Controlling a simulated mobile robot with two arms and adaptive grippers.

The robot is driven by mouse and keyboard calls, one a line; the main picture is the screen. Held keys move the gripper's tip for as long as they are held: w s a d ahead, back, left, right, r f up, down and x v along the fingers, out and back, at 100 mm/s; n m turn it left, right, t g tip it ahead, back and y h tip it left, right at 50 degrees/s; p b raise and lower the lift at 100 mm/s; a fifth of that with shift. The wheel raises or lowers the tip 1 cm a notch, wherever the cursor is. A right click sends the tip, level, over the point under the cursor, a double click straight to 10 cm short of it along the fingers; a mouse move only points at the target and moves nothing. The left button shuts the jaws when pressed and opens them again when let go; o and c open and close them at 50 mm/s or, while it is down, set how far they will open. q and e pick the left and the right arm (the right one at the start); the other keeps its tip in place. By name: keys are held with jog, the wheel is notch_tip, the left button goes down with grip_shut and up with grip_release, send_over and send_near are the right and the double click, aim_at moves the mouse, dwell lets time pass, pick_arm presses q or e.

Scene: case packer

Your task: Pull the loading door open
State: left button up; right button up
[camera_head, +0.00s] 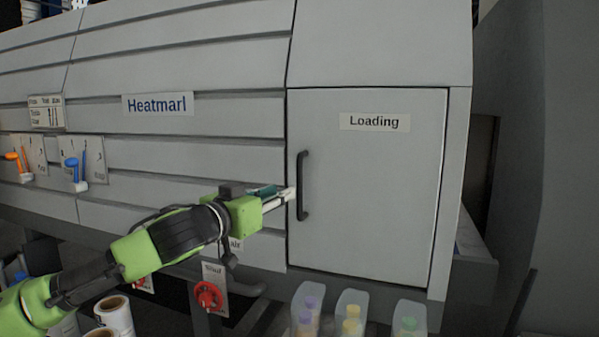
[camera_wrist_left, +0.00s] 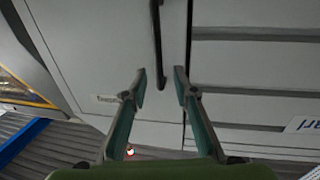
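The loading door (camera_head: 375,215) is a flat grey panel with a "Loading" label (camera_head: 375,122), and it is shut in its frame. Its black vertical bar handle (camera_head: 301,178) is near the door's left edge. My left gripper (camera_head: 289,194) is just left of the handle's lower half. In the left wrist view my left gripper (camera_wrist_left: 160,75) is open, with the two fingers apart. The handle (camera_wrist_left: 156,40) lines up with the gap between the fingertips there; I cannot tell whether they touch it. My right gripper is not in view.
Clear bottles with coloured caps (camera_head: 352,312) stand below the door. A red valve wheel (camera_head: 208,296) and white rolls (camera_head: 113,312) are under the machine at the left. Blue and orange tools (camera_head: 73,172) hang on its front. A grey wall (camera_head: 560,180) stands at the right.

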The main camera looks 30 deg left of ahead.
aim_at(298, 185)
pick_arm(q)
jog(key=shift+w+r+p, duration=0.2)
jog(key=shift+w+p, duration=0.65)
jog(key=shift+p, duration=0.4)
jog(key=shift+w+r+p, duration=0.15)
jog(key=shift+w+p, duration=0.7)
jog(key=shift+p, duration=0.4)
jog(key=w+p, duration=0.1)
jog(key=w, duration=0.1)
jog(key=w+p, duration=0.1)
jog(key=w, duration=0.1)
jog(key=shift+w+f+p, duration=0.2)
jog(key=shift+w+p, duration=0.2)
jog(key=shift+w+f, duration=0.25)
jog(key=shift+w, duration=0.35)
grip_shut()
